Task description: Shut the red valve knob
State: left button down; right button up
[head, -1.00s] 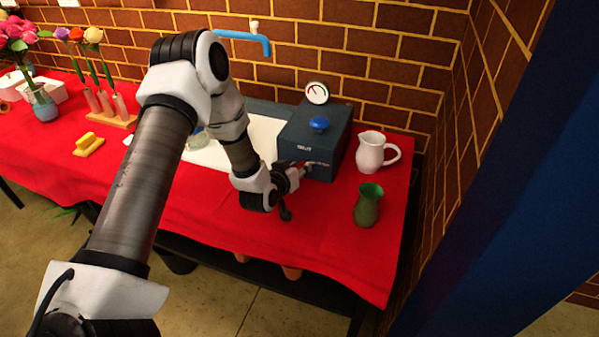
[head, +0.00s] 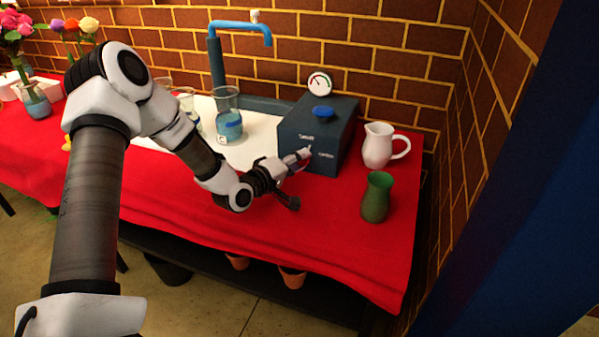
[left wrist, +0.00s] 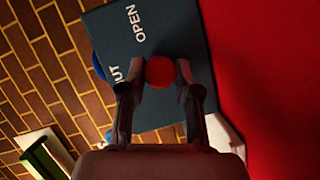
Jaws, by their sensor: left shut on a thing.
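The red valve knob (left wrist: 160,71) is round and sits on the front of a dark blue-grey box (head: 345,128). In the left wrist view it lies between my left gripper's fingertips (left wrist: 160,84), which are shut on it. The word OPEN and a partly covered word ending in "UT" are printed on the box face (left wrist: 172,58). In the head view my left gripper (head: 301,158) reaches the box front from the left and hides the red knob. My right gripper is in neither view.
A blue knob (head: 322,113) and a gauge (head: 320,83) top the box. A white pitcher (head: 377,147) and green vase (head: 376,198) stand to its right. Bare red cloth (head: 310,235) lies in front.

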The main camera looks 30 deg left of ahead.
pick_arm(q)
jog(key=n+b, duration=0.1)
jog(key=n+t+b, duration=0.1)
jog(key=b, duration=0.1)
jog(key=shift+f+n+h+b, duration=0.3)
jog(key=shift+f+n, duration=0.05)
jog(key=shift+n, duration=0.05)
jog(key=shift+r+n+t+b, duration=0.1)
jog(key=shift+n+t+b, duration=0.2)
jog(key=shift+b, duration=0.05)
jog(key=c, duration=0.8)
grip_release()
jog(key=shift+s+a+r, duration=0.1)
jog(key=shift+c, duration=0.2)
jog(key=s, duration=0.3)
jog(key=s+a, duration=0.1)
jog(key=s, duration=0.2)
jog(key=shift+s+a, duration=0.15)
jog(key=shift+s, duration=0.55)
